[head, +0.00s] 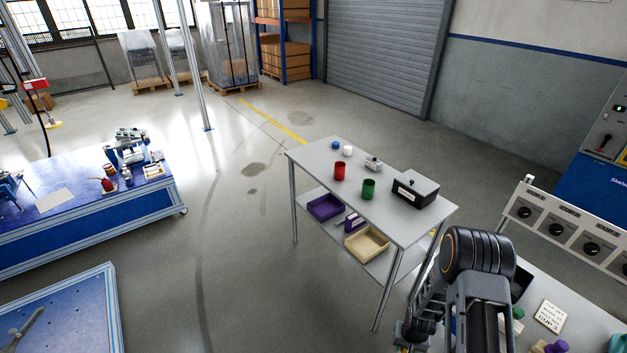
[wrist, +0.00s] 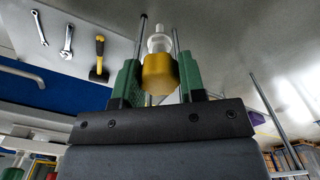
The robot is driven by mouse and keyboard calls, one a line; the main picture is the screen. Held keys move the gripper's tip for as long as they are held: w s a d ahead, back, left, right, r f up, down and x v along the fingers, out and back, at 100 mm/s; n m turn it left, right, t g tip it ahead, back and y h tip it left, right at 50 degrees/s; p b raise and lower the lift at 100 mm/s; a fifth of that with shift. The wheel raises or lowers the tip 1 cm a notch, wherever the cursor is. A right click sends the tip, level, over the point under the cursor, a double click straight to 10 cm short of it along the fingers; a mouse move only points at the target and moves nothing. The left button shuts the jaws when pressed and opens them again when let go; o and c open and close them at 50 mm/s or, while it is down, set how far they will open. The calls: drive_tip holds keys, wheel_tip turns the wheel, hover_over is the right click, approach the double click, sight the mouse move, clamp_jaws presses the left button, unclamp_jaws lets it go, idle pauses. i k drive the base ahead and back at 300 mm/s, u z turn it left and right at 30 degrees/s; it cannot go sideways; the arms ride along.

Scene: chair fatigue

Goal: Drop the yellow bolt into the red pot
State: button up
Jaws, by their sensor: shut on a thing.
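The red pot (head: 340,171) stands upright on the top of the grey table (head: 318,157) in the head view. My gripper (wrist: 160,78) shows in the wrist view, with its green-padded fingers shut on the yellow bolt (wrist: 158,74). The bolt has a yellow six-sided head and a pale, whitish part beyond it. In the head view my arm fills the lower right, in front of the table's near right end. The fingers and the bolt cannot be made out there. The inside of the red pot is too small to tell.
A green pot (head: 369,188) stands close to the red pot. A black box (head: 415,190) is at the table's right end. Small blue (head: 335,145) and white (head: 348,150) pieces lie behind. A purple tray (head: 325,207) and a beige tray (head: 367,244) are on the lower shelf.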

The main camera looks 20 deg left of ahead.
sight(343, 171)
drive_tip(key=u, duration=0.2)
drive_tip(key=k, duration=0.35)
drive_tip(key=u, duration=1.45)
drive_tip(key=i, duration=2.3)
drive_tip(key=z, duration=0.85)
